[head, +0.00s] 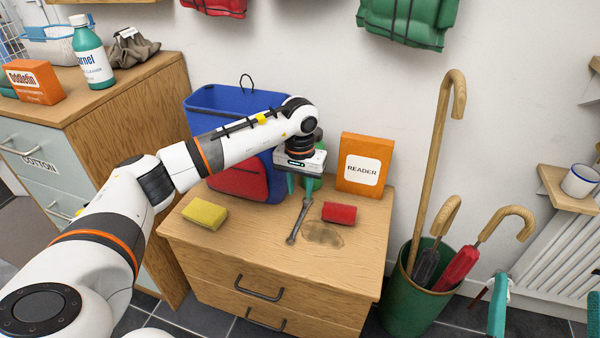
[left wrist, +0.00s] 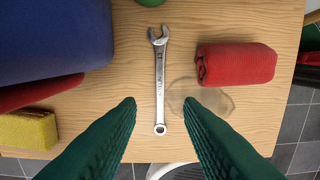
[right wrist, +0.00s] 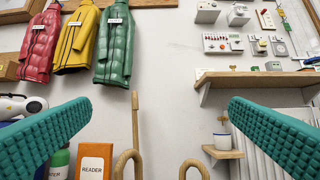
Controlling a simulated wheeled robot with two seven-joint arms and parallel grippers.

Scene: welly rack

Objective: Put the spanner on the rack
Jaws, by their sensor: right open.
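The silver spanner (head: 298,222) lies flat on the wooden cabinet top (head: 200,240). In the left wrist view the spanner (left wrist: 160,85) has its open jaw at the top and its ring end at the bottom. My left gripper (head: 302,185) is above the cabinet, pointing down. Its green fingers (left wrist: 160,101) are apart and empty, one on each side of the spanner's line in the picture. My right gripper (right wrist: 160,108) is open and empty, at the lower right of the head view (head: 545,300). I cannot tell which thing is the rack.
On the cabinet are a yellow sponge (head: 205,213), a red roll (head: 339,213), a blue-and-red bag (head: 225,105) and an orange READER box (head: 364,150). A green bin (head: 415,300) with canes and umbrellas stands right. A small shelf (head: 560,190) holds a mug (head: 580,180).

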